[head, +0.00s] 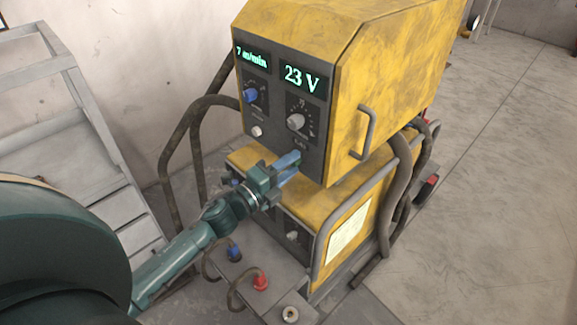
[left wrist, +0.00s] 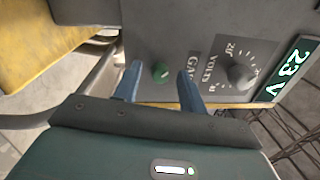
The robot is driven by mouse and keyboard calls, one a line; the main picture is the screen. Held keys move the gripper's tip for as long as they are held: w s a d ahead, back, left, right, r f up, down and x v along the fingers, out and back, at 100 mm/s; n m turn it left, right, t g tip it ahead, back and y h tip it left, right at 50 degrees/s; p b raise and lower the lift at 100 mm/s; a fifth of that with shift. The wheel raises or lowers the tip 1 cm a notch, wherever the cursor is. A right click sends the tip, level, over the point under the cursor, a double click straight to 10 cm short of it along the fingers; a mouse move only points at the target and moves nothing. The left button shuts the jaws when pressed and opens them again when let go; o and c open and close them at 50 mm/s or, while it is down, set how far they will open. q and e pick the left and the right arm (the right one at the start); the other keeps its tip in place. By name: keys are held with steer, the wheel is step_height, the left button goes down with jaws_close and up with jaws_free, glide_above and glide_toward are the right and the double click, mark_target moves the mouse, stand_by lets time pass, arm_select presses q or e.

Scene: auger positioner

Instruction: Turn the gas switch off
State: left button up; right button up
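In the head view, my left gripper (head: 288,162) is at the lower edge of the upper yellow machine's panel (head: 270,120) and hides the switch. My right gripper is not in view.
Above the gripper are a volts knob (head: 296,121), a blue knob (head: 250,95) and a small white button (head: 257,131). The lower yellow unit (head: 330,200) has a handle bar (head: 320,250). Hoses (head: 195,150) hang left; a grey ladder-like frame (head: 90,130) stands further left.

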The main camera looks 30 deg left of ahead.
arm_select(q)
steer(key=shift+s+a+f, duration=0.15)
steer(key=shift+s, duration=0.35)
steer(key=r+b+v, duration=0.1)
steer(key=b+v, duration=0.1)
steer(key=v, duration=1)
steer(key=shift+f+b, duration=0.3)
steer(key=shift+f, duration=0.05)
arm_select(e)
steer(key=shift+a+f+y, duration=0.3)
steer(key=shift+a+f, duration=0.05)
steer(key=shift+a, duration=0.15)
arm_select(q)
steer(key=s+d+f+n+g+y+p, duration=0.1)
steer(key=s+d+f+n+g, duration=0.2)
steer(key=d+f+n, duration=0.4)
steer(key=s+d+f+n+g+y+p, duration=0.1)
steer(key=s+d+f+n+g, duration=0.3)
steer(key=n, duration=0.9)
steer(key=s+d+f+p, duration=0.1)
steer(key=d+f, duration=0.2)
steer(key=shift+s+d+y, duration=0.25)
steer(key=shift+s+y, duration=0.15)
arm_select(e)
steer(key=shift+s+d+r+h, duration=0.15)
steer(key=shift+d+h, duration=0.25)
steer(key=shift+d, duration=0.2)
